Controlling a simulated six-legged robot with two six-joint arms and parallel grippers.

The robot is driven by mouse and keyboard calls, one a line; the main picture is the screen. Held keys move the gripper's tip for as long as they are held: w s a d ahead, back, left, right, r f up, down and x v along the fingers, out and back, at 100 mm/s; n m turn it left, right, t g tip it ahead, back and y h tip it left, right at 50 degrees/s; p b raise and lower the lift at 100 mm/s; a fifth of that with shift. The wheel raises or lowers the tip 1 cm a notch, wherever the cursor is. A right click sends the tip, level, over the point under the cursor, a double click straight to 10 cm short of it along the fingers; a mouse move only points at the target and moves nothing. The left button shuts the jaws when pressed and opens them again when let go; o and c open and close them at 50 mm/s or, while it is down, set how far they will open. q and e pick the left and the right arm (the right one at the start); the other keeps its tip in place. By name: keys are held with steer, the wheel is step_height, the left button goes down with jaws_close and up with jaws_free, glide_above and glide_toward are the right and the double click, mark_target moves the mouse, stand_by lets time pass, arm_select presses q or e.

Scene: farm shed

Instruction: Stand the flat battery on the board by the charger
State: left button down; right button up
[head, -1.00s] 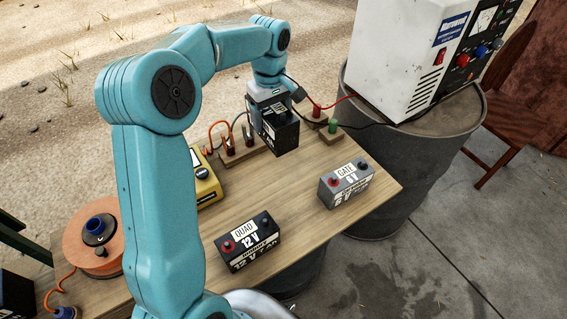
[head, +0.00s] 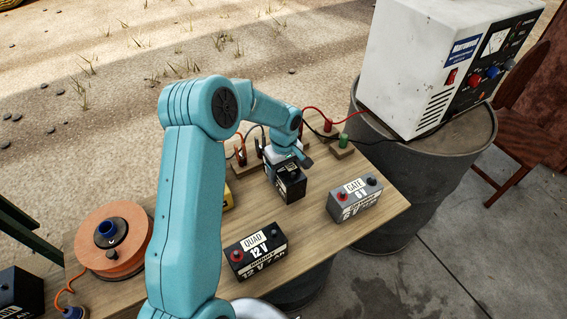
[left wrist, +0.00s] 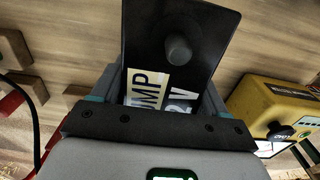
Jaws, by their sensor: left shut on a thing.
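My left gripper (head: 285,163) is shut on a black battery (head: 291,186), upright over the middle of the wooden board (head: 310,225). I cannot tell whether its base touches the board. In the left wrist view this battery (left wrist: 200,30) shows a grey terminal and a part-hidden label reading "UMP" and "V". The white charger (head: 410,75) stands on a drum to the right. Small wooden blocks with red and green terminals (head: 343,142) sit at the board's far edge, with wires. My right gripper is not in view.
A black QUAD 12 V battery (head: 257,253) and a grey GATE 6 V battery (head: 355,200) stand on the board. A yellow meter (left wrist: 275,105) is mostly hidden behind my arm in the head view. An orange reel (head: 125,258) sits at left.

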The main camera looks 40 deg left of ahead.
arm_select(q)
step_height(320, 180, down, 3)
steer(key=shift+r, duration=0.2)
steer(key=shift+f, duration=0.2)
jaws_free()
steer(key=shift+s+f, duration=0.15)
steer(key=shift+f, duration=0.05)
steer(key=shift+d, duration=0.1)
steer(key=shift+r, duration=0.1)
